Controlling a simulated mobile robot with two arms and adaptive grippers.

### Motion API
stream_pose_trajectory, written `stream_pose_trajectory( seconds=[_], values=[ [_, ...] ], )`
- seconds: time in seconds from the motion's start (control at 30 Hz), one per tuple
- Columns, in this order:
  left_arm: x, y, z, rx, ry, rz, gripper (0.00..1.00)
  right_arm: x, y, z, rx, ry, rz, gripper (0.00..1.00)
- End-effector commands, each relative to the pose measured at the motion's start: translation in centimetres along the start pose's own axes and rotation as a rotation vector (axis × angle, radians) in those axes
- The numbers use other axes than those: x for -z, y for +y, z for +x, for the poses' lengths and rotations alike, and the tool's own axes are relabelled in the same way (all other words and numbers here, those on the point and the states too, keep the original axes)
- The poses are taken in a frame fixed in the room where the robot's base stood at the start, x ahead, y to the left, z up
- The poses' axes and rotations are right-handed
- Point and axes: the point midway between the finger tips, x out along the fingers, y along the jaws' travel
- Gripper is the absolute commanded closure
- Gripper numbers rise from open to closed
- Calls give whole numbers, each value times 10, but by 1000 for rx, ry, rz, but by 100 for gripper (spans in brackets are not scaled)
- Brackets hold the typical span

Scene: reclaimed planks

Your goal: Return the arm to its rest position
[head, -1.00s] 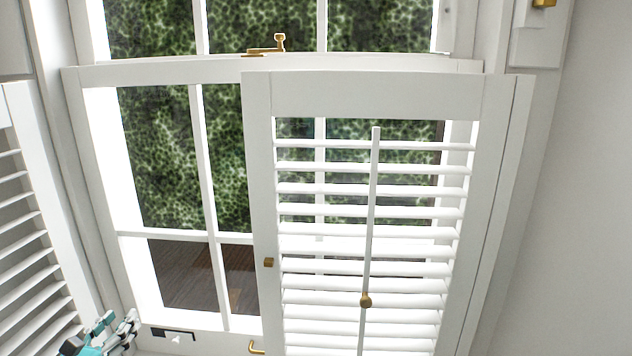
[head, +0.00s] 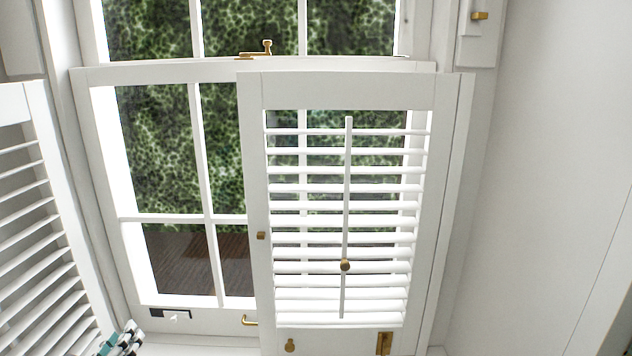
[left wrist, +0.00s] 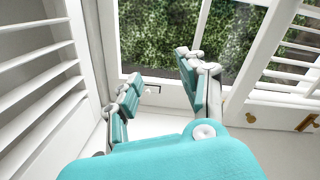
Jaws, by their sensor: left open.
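My left gripper (head: 122,342) shows only in part, at the bottom left edge of the head view, in front of the lower window frame. In the left wrist view the same gripper (left wrist: 160,88) has teal and grey fingers set wide apart, with nothing between them. It is apart from the shutters there. My right gripper is in neither view.
A white louvred shutter (head: 252,180) with a tilt rod (head: 347,200) covers the window's right part. Another louvred shutter (head: 50,190) stands at the left. The sash window (head: 160,72) has a brass latch (head: 266,48). A plain wall (head: 540,170) is at the right.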

Motion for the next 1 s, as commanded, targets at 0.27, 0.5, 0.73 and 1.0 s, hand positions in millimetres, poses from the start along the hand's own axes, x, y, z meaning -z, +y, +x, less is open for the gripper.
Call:
stream_pose_trajectory(
  seconds=[0.27,0.5,0.73,1.0],
  values=[
    [56,5,-46,-256,6,-623,59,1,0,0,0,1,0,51],
    [130,2,-121,-641,1,-1280,59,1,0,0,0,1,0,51],
    [187,-25,-199,-1045,-33,-1750,59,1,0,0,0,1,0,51],
    [217,-62,-264,-1398,-81,-2033,59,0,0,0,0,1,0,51]
  ],
)
